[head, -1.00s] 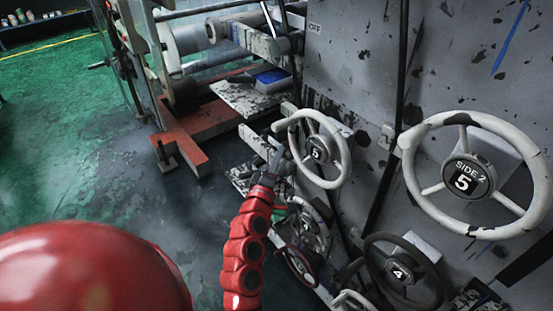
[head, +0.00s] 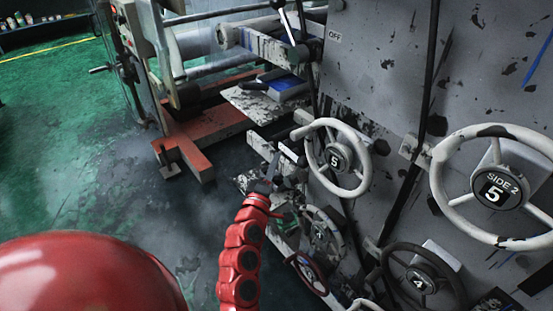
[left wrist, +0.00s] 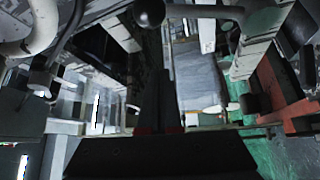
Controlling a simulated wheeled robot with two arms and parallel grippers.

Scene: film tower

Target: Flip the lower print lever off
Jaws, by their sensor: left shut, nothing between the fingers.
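My left gripper (head: 270,174) is shut and empty, low beside the machine, left of the white handwheel marked 5. In the left wrist view its dark fingers (left wrist: 160,100) point up the middle of the picture. A lever with a black ball knob (left wrist: 149,13) shows just beyond the fingertips, at the top of that view; I cannot tell if they touch. In the head view I cannot make out this lever clearly among the dark parts near the gripper. Another lever (head: 284,20), a pale rod, stands higher up beside an OFF label (head: 335,36). My right gripper is not in view.
White handwheels marked 5 (head: 364,141) and SIDE 2 5 (head: 450,202), and a dark one marked 4 (head: 390,285), stick out from the grey panel (head: 390,70). A ledge with a blue tray (head: 290,88) lies above the gripper. Green floor (head: 60,120) is open at left.

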